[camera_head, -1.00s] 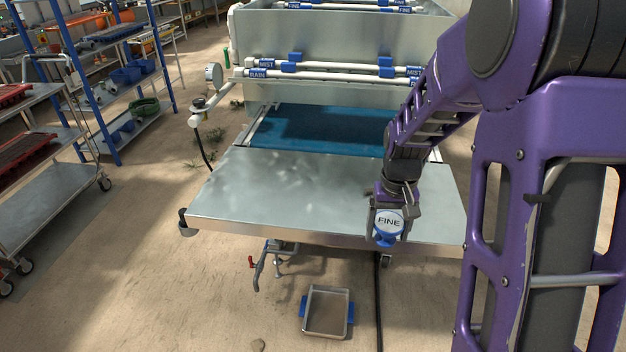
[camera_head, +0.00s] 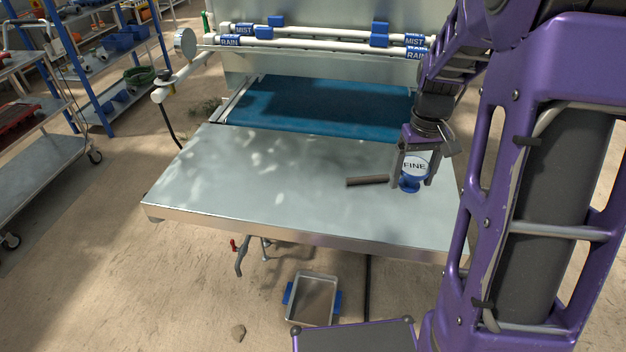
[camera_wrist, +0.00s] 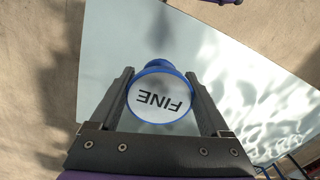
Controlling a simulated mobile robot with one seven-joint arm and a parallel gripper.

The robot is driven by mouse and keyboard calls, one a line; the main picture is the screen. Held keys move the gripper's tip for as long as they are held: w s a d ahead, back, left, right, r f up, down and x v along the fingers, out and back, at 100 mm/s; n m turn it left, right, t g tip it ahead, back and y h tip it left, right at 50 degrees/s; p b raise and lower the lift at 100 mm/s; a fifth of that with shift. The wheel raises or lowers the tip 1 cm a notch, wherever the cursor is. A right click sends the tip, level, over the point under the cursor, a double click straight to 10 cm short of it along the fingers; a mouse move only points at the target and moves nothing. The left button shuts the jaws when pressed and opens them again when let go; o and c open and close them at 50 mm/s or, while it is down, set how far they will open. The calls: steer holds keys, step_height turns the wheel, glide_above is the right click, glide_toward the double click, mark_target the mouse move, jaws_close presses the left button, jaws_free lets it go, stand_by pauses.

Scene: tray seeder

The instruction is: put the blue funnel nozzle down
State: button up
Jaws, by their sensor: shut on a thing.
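The blue funnel nozzle (camera_head: 411,184) has a white round face marked FINE. My gripper (camera_head: 411,182) is shut on it, one finger on each side, over the right part of the metal table (camera_head: 270,190). In the wrist view the nozzle (camera_wrist: 160,97) sits between the two fingers of my gripper (camera_wrist: 160,90), its white face toward the camera. The table top (camera_wrist: 110,50) shows beyond it. I cannot tell whether the nozzle touches the table.
A brown bar (camera_head: 367,181) lies on the table just left of the nozzle. The blue belt (camera_head: 320,106) runs behind the table. The table's left and middle are clear. A metal pan (camera_head: 313,299) with blue handles is on the floor in front.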

mark_target(407, 217)
steer(key=shift+d+r, duration=0.1)
steer(key=shift+d, duration=0.7)
step_height(407, 217, down, 10)
steer(key=shift+b, duration=0.95)
steer(key=o, duration=1.2)
step_height(407, 217, up, 12)
steer(key=shift+a+r+p, duration=0.1)
steer(key=shift+p, duration=1)
